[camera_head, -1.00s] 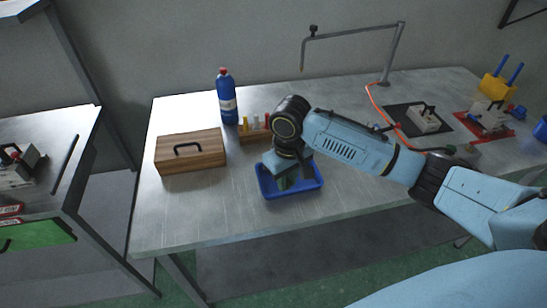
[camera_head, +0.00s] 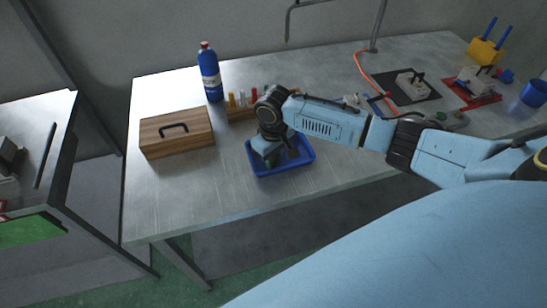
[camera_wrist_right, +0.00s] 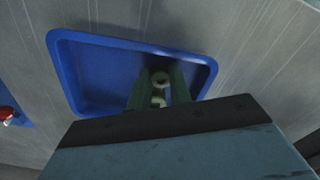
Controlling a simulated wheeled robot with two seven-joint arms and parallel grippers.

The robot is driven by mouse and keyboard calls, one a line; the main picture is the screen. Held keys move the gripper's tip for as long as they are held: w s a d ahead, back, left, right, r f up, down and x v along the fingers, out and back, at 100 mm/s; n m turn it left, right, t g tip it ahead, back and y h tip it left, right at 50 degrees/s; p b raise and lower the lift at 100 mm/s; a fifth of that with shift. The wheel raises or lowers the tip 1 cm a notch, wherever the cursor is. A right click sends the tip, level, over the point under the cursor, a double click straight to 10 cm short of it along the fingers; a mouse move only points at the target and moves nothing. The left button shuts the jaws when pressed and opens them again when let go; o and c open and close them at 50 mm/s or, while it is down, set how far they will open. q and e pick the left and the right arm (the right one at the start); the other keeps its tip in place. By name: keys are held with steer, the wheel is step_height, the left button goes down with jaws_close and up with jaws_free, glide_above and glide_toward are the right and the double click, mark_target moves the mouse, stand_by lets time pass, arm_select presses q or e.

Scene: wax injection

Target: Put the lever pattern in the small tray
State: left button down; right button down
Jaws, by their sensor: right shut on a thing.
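The blue tray (camera_head: 300,165), which I take for the small tray, lies on the metal table; its rim also shows in the right wrist view (camera_wrist_right: 75,75). My right gripper (camera_head: 271,160) points down over the left part of this tray. In the right wrist view its two green fingers (camera_wrist_right: 159,92) are shut on a small greenish piece with a round eye, the lever pattern (camera_wrist_right: 158,77). Whether the pattern touches the tray floor is unclear. Most of the pattern is hidden by the gripper. My left gripper is not in view.
A wooden box (camera_head: 177,133) with a black handle and a blue bottle (camera_head: 210,72) stand left of the tray. A rack of small coloured items (camera_head: 243,103) is behind it. A black mat (camera_head: 420,95) and a red tray (camera_head: 475,99) lie at right. The table's front left is clear.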

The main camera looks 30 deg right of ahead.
steer(key=c, duration=1.3)
jaws_free()
steer(key=shift+f, duration=0.1)
step_height(320, 180, up, 12)
steer(key=shift+r+p, duration=0.15)
steer(key=shift+p, duration=0.6)
